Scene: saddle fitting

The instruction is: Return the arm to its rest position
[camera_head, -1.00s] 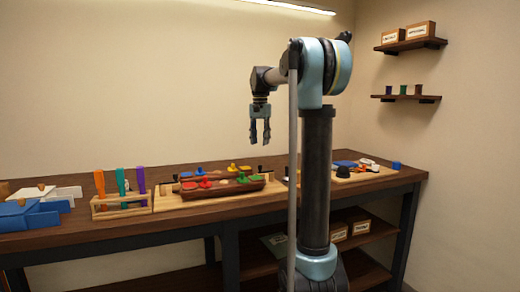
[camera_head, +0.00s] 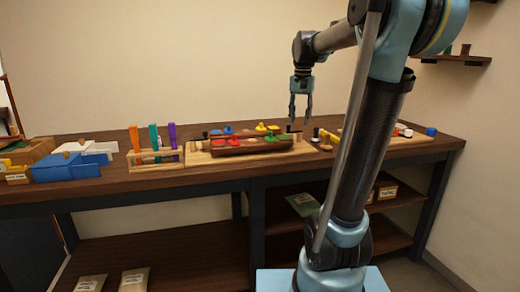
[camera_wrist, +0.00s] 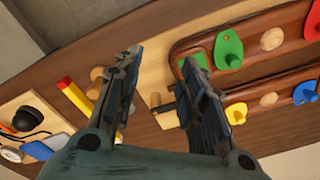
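My gripper (camera_head: 301,109) hangs above the workbench in the head view, fingers pointing down, over the right end of the wooden board (camera_head: 198,158). In the wrist view its two fingers (camera_wrist: 155,88) stand apart with nothing between them but the bench top below. My arm reaches up from its column at the right of the head view and bends down to the gripper. The gripper is clear of the bench and touches nothing that I can see.
The workbench (camera_head: 110,190) carries a rack with coloured handles (camera_head: 158,157), blue bins (camera_head: 66,168), and a dark tray with coloured pieces (camera_head: 240,147). A yellow-and-red stick (camera_wrist: 75,97) lies near the gripper's view. The wall shelf (camera_head: 452,60) is at the right. Air above the bench's left half is free.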

